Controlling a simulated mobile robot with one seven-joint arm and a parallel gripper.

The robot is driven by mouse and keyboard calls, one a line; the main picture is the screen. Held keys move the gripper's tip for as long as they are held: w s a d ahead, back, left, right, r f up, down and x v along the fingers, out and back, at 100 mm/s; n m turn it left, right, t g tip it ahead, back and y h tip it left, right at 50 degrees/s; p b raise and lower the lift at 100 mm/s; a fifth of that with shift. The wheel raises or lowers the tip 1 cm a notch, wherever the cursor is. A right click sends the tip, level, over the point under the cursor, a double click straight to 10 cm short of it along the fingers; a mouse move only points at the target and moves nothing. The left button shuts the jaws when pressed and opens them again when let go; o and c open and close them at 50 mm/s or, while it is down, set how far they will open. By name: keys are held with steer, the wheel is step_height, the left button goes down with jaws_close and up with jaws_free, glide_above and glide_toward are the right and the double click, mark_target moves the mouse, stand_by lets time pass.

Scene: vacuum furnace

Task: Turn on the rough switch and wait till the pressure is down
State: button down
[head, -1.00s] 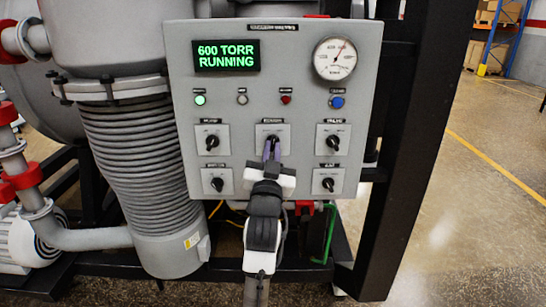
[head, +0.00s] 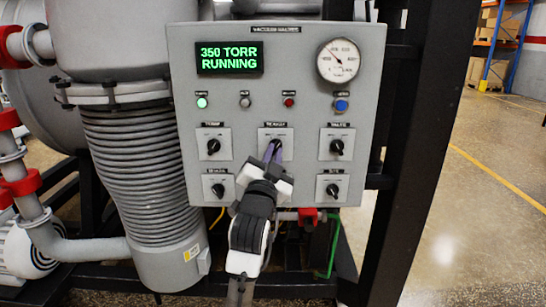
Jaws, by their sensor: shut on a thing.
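The control panel (head: 290,220) is a grey box with several black rotary switches. My gripper (head: 272,150) is at the upper middle switch (head: 290,134), with its fingers shut on that switch's knob. The knob is hidden by the fingers, and the label above it is too blurred to read surely. The display (head: 229,58) reads "350 TORR RUNNING" in green. The round pressure gauge (head: 338,61) is at the panel's upper right, its needle pointing to the upper left.
A green lamp (head: 201,102) is lit; a red lamp (head: 289,102) and a blue button (head: 341,105) sit in the same row. A ribbed grey cylinder (head: 137,165) stands left of the panel. A black frame post (head: 405,170) is right of it, with open floor (head: 480,220) beyond.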

steer(key=shift+r, duration=0.1)
steer(key=c, duration=1.5)
jaws_free()
steer(key=shift+s, duration=0.1)
steer(key=b+v, duration=0.4)
steer(key=v, duration=0.9)
steer(key=shift+s+b, duration=0.25)
steer(key=shift+b, duration=0.15)
